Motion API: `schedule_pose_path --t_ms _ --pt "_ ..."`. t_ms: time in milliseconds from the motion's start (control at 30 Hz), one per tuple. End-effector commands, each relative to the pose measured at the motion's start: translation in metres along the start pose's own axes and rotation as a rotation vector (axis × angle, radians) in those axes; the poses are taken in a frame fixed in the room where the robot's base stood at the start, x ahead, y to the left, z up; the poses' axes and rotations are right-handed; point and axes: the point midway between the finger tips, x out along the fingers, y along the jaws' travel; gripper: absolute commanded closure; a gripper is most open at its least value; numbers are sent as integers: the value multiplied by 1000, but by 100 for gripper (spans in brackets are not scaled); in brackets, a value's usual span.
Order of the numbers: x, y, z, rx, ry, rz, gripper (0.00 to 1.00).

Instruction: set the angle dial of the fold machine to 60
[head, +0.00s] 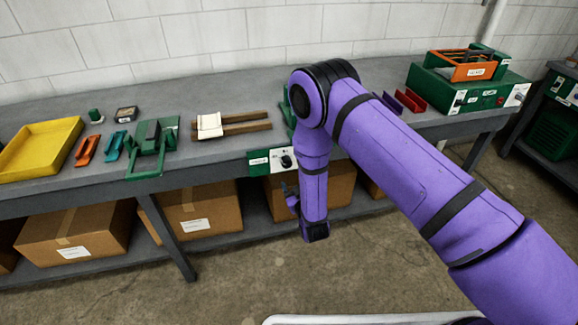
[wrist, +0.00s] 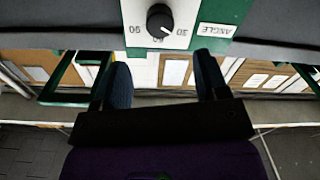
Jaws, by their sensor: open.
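The fold machine's front panel (head: 259,162) is green and white, on the bench's front edge; my arm hides much of the machine behind it. Its black angle dial (head: 286,161) also shows at the top of the wrist view (wrist: 159,20). Around the dial I see 90 at left, 30 at right and a partly hidden 60 below, beside an ANGLE label (wrist: 216,30). The dial's white mark appears to point down and right, toward the 30 side. My gripper (wrist: 164,70) is open and empty, its two fingers apart, just short of the dial and not visibly touching it.
A yellow tray (head: 40,150), orange and blue pieces and a green clamp-like tool (head: 153,148) stand on the bench at left. Wooden strips with a cloth lie nearer. A green box (head: 470,92) with an orange tray is at right. Cardboard boxes (head: 78,234) fill the lower shelf.

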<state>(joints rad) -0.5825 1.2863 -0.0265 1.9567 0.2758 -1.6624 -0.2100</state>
Motion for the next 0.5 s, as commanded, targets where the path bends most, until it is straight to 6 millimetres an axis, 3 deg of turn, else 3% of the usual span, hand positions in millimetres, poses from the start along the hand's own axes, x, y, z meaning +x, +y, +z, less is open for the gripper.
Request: schedule_pose_path --t_ms 500 --pt "84 1 -1 1 1 1 33"
